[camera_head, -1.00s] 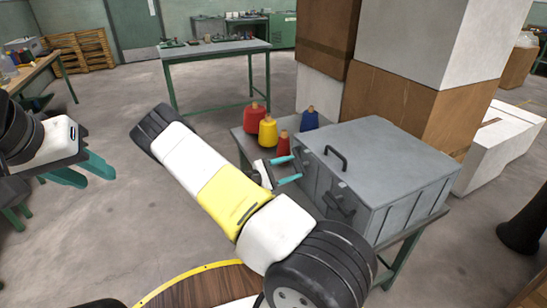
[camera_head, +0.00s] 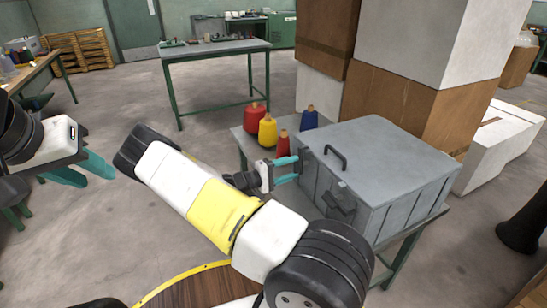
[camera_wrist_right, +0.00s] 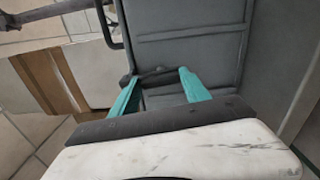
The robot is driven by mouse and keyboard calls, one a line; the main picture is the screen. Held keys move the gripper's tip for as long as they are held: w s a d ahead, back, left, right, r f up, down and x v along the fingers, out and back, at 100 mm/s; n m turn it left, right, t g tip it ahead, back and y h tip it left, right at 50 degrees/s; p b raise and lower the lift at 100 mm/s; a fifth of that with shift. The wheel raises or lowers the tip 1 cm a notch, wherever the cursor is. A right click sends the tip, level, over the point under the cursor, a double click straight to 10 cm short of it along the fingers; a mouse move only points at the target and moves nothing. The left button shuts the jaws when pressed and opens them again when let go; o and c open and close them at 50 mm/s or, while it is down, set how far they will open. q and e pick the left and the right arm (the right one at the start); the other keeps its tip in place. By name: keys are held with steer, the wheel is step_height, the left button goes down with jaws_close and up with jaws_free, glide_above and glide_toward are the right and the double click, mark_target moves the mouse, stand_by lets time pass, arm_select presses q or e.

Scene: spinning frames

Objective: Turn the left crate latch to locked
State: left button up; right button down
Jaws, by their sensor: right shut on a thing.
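The grey metal crate (camera_head: 385,165) stands closed on a small table, with a dark handle on its lid. My right gripper (camera_head: 297,168) is at the left part of the crate's front face. In the right wrist view its teal fingers (camera_wrist_right: 157,82) are shut on a dark bar-shaped latch (camera_wrist_right: 154,74), which lies roughly across the picture. In the head view the fingers hide this left latch. Another dark latch (camera_head: 340,206) shows further right on the same face. My left gripper (camera_head: 92,174) is open and empty at the far left, away from the crate.
Red, yellow and blue thread cones (camera_head: 268,131) stand on the table beside the crate, close behind my right gripper. Stacked boxes (camera_head: 405,95) rise behind the crate. A round wooden table with a yellow edge (camera_head: 180,280) is at the bottom. Open floor lies left.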

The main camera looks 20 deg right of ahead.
steer(key=shift+m, duration=0.5)
steer(key=c, duration=0.5)
jaws_free()
steer(key=shift+a, duration=0.15)
